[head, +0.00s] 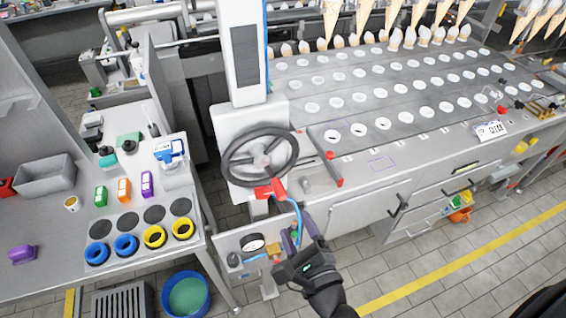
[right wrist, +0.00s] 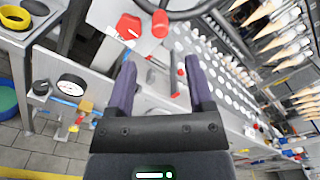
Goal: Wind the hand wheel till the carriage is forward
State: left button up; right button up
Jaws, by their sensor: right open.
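The hand wheel (head: 262,160) has a black rim and a grey hub, on a white panel at the left end of the cone machine. A red part (head: 268,188) sits at its lower rim. In the right wrist view, part of the dark rim (right wrist: 190,10) and a red knob (right wrist: 160,23) show at the top. My right gripper (head: 299,228) is open and empty, below and to the right of the wheel, apart from it. Its purple fingers (right wrist: 160,64) point toward the machine. I cannot tell which part is the carriage. My left gripper is out of view.
A bar with red ends (head: 333,168) lies right of the wheel, beside the holed cone plates (head: 400,95). A blue hose (head: 298,215) hangs below the wheel near my gripper. A gauge (head: 252,243) sits low. A side table (head: 60,225) with rings stands left.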

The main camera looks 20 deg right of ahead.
aim_at(283, 199)
jog(key=w, duration=0.2)
jog(key=shift+w+a+r, duration=0.1)
jog(key=shift+w+r, duration=0.05)
jog(key=shift+w, duration=0.25)
jog(key=w, duration=0.5)
jog(key=shift+w+a+p, duration=0.1)
jog(key=shift+a+p, duration=0.05)
jog(key=shift+p, duration=0.15)
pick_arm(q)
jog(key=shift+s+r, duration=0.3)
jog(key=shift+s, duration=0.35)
pick_arm(e)
jog(key=shift+w, duration=0.55)
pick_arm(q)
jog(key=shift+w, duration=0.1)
pick_arm(e)
jog(key=shift+c, duration=0.2)
grip_shut()
